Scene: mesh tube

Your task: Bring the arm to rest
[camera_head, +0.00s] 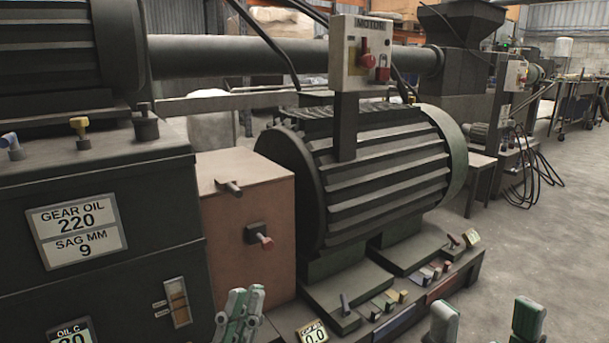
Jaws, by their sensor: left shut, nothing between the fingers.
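My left gripper (239,311) shows at the bottom edge, left of centre. Its grey-green fingers are together with nothing between them. It appears in front of the dark gear housing and the brown box, touching neither as far as I can tell. My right gripper (486,319) shows at the bottom edge, right of centre. Its two fingertips stand wide apart over the grey floor, with nothing seen between them. The arms behind both grippers are out of the frame.
A ribbed motor (385,165) stands on a base with small coloured blocks and a gauge (313,333). A brown box (245,213) and a gear housing (100,215) fill the left. A switch box (361,52) rises above the motor. Open floor (560,230) lies right.

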